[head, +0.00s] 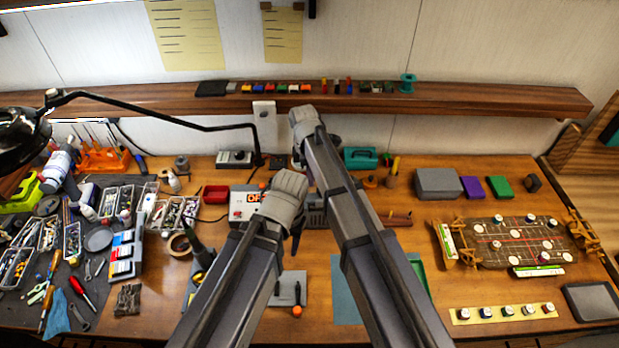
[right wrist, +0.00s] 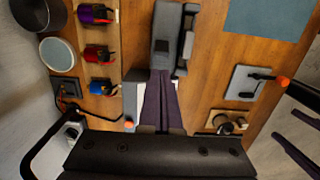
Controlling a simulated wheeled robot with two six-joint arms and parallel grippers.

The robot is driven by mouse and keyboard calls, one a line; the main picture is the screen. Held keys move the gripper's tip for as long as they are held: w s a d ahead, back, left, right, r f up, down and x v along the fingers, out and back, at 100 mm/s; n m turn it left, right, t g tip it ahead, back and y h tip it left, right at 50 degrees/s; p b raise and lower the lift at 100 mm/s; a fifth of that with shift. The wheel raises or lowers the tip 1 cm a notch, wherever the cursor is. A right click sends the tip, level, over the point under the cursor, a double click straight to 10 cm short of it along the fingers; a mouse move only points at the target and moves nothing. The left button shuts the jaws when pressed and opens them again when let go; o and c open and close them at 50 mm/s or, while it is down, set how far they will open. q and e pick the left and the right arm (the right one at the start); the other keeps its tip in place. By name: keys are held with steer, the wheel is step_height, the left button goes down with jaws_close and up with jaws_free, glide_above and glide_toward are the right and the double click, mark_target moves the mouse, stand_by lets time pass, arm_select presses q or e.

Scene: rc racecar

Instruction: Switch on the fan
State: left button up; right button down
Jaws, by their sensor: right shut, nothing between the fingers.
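A white and red box (head: 243,210) with a sign starting "OF" stands left of centre on the bench in the head view. A grey device (head: 314,212), partly behind my arms, is just right of it; it also shows in the right wrist view (right wrist: 172,40). I cannot clearly make out a fan. My right gripper (head: 297,160) is near the back of the bench, mostly hidden by my arms. Its closed, empty fingers show in the right wrist view (right wrist: 160,78), overlapping the device's near end; contact cannot be told. My left gripper (head: 297,243) points down near the centre; its opening is unclear.
A black lamp arm (head: 160,113) reaches across the back left. A wooden shelf (head: 450,102) runs along the wall. Tools and small trays crowd the left side. A grey plate (head: 289,286) lies in front; the bench at right front has some free room.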

mark_target(317, 190)
steer(key=f+b, duration=0.1)
steer(key=f, duration=0.1)
steer(key=f+b, duration=0.2)
steer(key=shift+d+f, duration=0.2)
steer(key=shift+f, duration=0.05)
steer(key=shift+d+r+y, duration=0.25)
steer(key=shift+d+y, duration=0.1)
steer(key=shift+y, duration=0.45)
steer(key=shift+d, duration=0.1)
steer(key=shift+d+r+y, duration=0.15)
steer(key=shift+d+y, duration=0.2)
steer(key=shift+y, duration=0.55)
steer(key=shift+d+y+b, duration=0.6)
steer(key=shift+y+b, duration=0.1)
steer(key=shift+y, duration=0.5)
steer(key=shift+d+y+b, duration=0.5)
steer(key=shift+y+b, duration=0.6)
steer(key=shift+a+r+p, duration=0.15)
steer(key=shift+r+p, duration=0.1)
steer(key=shift+p, duration=0.1)
